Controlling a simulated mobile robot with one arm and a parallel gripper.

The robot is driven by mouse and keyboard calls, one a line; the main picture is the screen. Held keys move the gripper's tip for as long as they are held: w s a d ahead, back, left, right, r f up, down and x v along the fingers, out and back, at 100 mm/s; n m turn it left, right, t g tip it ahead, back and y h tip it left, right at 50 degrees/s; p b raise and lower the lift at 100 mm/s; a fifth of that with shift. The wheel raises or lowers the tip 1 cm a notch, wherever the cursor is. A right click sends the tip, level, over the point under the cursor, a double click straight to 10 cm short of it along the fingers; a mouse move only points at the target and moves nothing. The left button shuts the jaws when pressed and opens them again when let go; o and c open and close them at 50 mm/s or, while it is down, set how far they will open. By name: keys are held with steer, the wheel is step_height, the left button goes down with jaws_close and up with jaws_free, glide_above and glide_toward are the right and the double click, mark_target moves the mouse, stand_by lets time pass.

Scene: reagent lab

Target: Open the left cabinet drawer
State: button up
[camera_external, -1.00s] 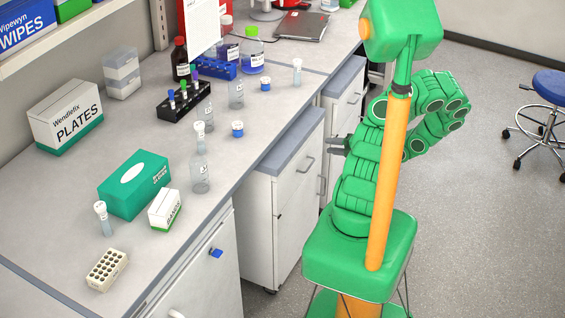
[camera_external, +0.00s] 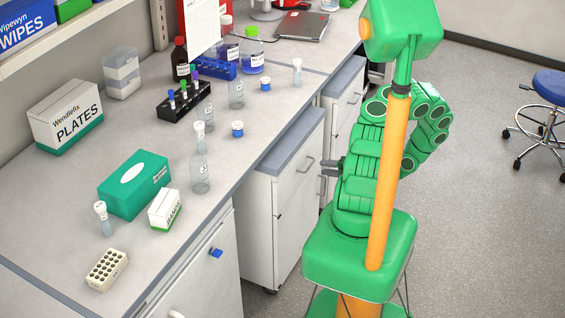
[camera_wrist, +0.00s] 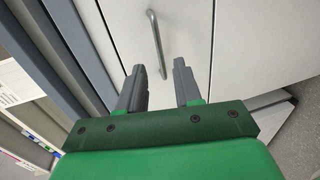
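The left cabinet (camera_external: 283,190) is a white unit with a grey top, standing beside the long bench. Its upper drawer front carries a thin metal bar handle (camera_external: 305,165) and looks shut. In the wrist view a bar handle (camera_wrist: 157,45) lies just ahead of my gripper (camera_wrist: 160,68), roughly between the lines of the two fingers. The dark fingers are apart with nothing between them, and the handle looks clear of the tips. In the external view my gripper (camera_external: 330,168) is in front of the cabinet, partly hidden by my arm.
A second white cabinet (camera_external: 345,95) stands farther back, right of the first. The bench (camera_external: 75,200) at left holds bottles, tube racks and boxes. A blue stool (camera_external: 550,85) stands at far right.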

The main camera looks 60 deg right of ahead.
steer(key=x, duration=0.6)
stand_by(0.3)
jaws_close()
steer(key=shift+f, duration=0.1)
stand_by(1.4)
